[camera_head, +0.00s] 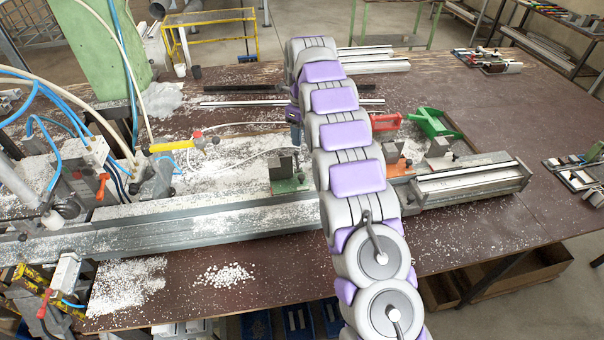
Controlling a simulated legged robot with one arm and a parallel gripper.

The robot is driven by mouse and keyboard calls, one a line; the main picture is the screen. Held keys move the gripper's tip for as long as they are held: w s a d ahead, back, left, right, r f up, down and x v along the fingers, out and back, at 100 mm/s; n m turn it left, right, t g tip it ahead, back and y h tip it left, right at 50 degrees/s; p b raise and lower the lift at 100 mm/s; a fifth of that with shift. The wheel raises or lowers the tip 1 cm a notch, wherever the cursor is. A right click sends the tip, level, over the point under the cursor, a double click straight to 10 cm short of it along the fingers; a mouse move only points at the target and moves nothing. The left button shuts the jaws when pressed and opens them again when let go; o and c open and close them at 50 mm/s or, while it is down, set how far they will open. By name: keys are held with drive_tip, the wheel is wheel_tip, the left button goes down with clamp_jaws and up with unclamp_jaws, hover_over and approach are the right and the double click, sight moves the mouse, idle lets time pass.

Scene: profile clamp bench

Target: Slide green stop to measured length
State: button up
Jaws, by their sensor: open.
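A green block (291,185) with grey upright metal pieces sits on the long grey metal rail (210,225), just left of my arm; it looks like the green stop. The rail runs across the bench, and my arm hides its middle stretch. My arm rises from the bottom right and bends at the top of the picture. A small part of it shows at its left side, but the gripper fingers are hidden behind the arm. I cannot tell how far they are from the green block. No measuring scale can be read.
An orange block (400,167) sits right of my arm beside a metal profile (470,182). A green tool (432,122) and a red piece (386,121) lie behind. White chips cover much of the bench (280,270). Hoses and a machine stand at left.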

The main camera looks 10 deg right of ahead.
sight(301, 176)
drive_tip(key=f, duration=0.8)
drive_tip(key=f+b, duration=0.1)
drive_tip(key=f, duration=0.8)
drive_tip(key=shift+a+f+b, duration=0.2)
drive_tip(key=shift+f+b, duration=0.05)
drive_tip(key=shift+b, duration=0.05)
clamp_jaws()
